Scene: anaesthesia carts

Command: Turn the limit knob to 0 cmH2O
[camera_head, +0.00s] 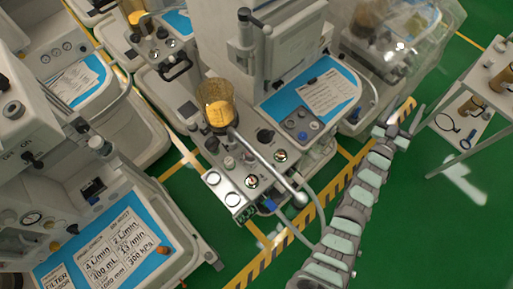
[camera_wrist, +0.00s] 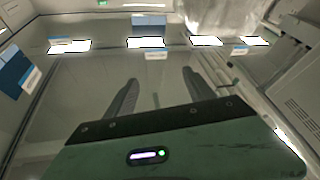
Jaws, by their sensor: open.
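The middle anaesthesia cart (camera_head: 222,183) has a panel with an amber-filled canister (camera_head: 216,103), round gauges and several small knobs. A dark knob (camera_head: 265,135) sits right of the canister, and a pale knob (camera_head: 228,162) sits below it. The labels are too small to read, so I cannot tell which is the limit knob or its setting. My gripper (camera_head: 411,111) is raised over the green floor, right of this cart and well apart from its panel. In the wrist view, my gripper (camera_wrist: 160,76) has its two dark fingers spread, with nothing between them. No knob shows there.
A cart with a large printed settings sheet (camera_head: 115,250) stands at lower left. A white shelf trolley (camera_head: 466,125) stands at right. A pale tube (camera_head: 268,166) crosses the middle cart's front. Green floor (camera_head: 415,215) is open at lower right.

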